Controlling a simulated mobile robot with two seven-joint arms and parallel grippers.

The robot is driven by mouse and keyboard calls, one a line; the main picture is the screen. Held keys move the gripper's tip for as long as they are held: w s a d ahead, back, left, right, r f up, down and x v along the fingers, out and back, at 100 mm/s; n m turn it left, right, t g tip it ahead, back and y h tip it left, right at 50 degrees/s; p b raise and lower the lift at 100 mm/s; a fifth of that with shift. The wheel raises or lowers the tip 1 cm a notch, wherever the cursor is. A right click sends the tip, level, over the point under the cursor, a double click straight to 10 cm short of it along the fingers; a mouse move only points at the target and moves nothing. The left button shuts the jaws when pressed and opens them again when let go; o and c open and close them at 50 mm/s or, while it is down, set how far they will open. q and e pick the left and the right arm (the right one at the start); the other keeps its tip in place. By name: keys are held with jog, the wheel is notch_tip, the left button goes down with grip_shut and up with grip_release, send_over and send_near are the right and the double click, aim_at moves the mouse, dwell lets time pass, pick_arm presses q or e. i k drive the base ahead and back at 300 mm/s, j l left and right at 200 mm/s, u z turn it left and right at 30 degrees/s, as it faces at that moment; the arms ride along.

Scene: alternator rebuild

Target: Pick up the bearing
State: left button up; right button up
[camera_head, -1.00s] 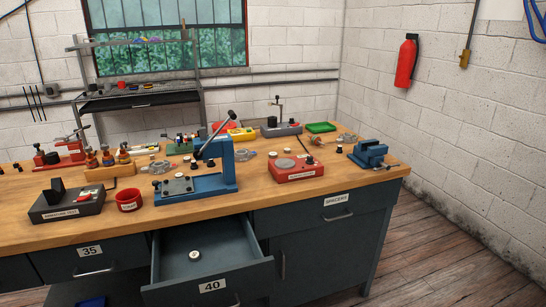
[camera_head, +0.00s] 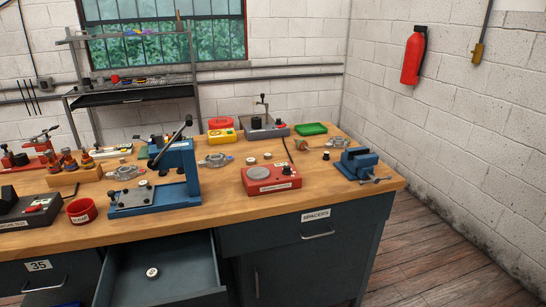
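A small round ring with a dark centre, looking like a bearing (camera_head: 152,272), lies in the open drawer (camera_head: 207,262) at the lower left. Similar small round pieces stand on the bench: one light-topped piece (camera_head: 251,160) behind the red tester, another (camera_head: 267,156) beside it, and one (camera_head: 326,156) near the vise. They are too small to tell for certain which are bearings. Neither of my grippers is in view.
The wooden bench (camera_head: 225,213) holds a blue press (camera_head: 177,170), a red tester (camera_head: 272,180), a blue vise (camera_head: 358,163) and a red cup (camera_head: 81,211). Bare wood runs along the front edge. Open floor (camera_head: 440,240) lies to the right.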

aim_at(250, 162)
jog(key=i+l+z, duration=0.1)
jog(key=i+l, duration=0.25)
jog(key=l, duration=0.15)
jog(key=i+l+z, duration=0.1)
jog(key=i+l, duration=0.3)
